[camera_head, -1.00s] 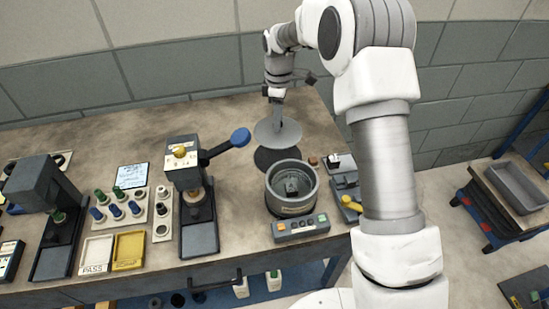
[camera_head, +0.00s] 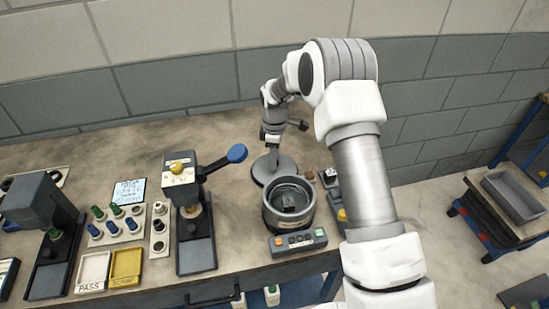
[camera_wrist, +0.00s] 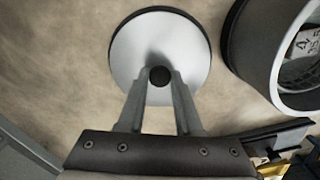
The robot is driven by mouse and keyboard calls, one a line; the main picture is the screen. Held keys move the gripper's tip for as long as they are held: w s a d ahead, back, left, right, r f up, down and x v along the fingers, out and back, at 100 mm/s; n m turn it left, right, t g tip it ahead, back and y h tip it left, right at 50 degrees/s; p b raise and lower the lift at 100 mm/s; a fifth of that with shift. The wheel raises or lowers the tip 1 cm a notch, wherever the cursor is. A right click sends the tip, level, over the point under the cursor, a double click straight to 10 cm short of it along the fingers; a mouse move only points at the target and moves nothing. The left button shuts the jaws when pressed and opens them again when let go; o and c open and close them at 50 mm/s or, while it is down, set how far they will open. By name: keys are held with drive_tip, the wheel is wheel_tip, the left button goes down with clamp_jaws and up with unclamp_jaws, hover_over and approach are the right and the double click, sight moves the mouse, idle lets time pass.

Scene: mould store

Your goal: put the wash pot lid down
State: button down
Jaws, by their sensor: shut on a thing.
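The wash pot lid (camera_head: 283,172) is a flat grey disc with a dark rim. In the head view it lies level at or just above the bench top, behind the wash pot. It also shows in the wrist view (camera_wrist: 150,45), with a dark round knob (camera_wrist: 160,75) at its centre. My gripper (camera_head: 272,149) is above the lid; in the wrist view its fingertips (camera_wrist: 160,82) are shut on the knob from both sides.
A control box (camera_head: 298,242) with coloured buttons fronts the pot. A press with a blue-knobbed lever (camera_head: 236,153) stands to the left. Small items, including a brown cylinder (camera_head: 310,175), stand right of the lid. The bench (camera_head: 225,125) behind and left of the lid is clear.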

drive_tip(key=shift+f, duration=0.2)
drive_tip(key=c, duration=0.6)
unclamp_jaws()
drive_tip(key=shift+r, duration=0.15)
drive_tip(key=s+d+r+m+t, duration=0.1)
drive_tip(key=s+d+r+m, duration=0.15)
drive_tip(key=r, duration=0.85)
drive_tip(key=s+d+r+m, duration=0.1)
drive_tip(key=s+r, duration=0.2)
drive_tip(key=r, duration=0.8)
drive_tip(key=s+d+r+m+t, duration=0.2)
drive_tip(key=s+d+r+m, duration=0.2)
drive_tip(key=s+r, duration=0.5)
drive_tip(key=s+d+f+m+t, duration=0.1)
drive_tip(key=s+m, duration=0.3)
drive_tip(key=s, duration=0.6)
drive_tip(key=s+d+m+t, duration=0.1)
drive_tip(key=s+d+m, duration=0.2)
drive_tip(key=s, duration=0.6)
drive_tip(key=shift+s+d+f+m+t, duration=0.2)
drive_tip(key=shift+s+f+m+t, duration=0.15)
drive_tip(key=shift+m, duration=0.3)
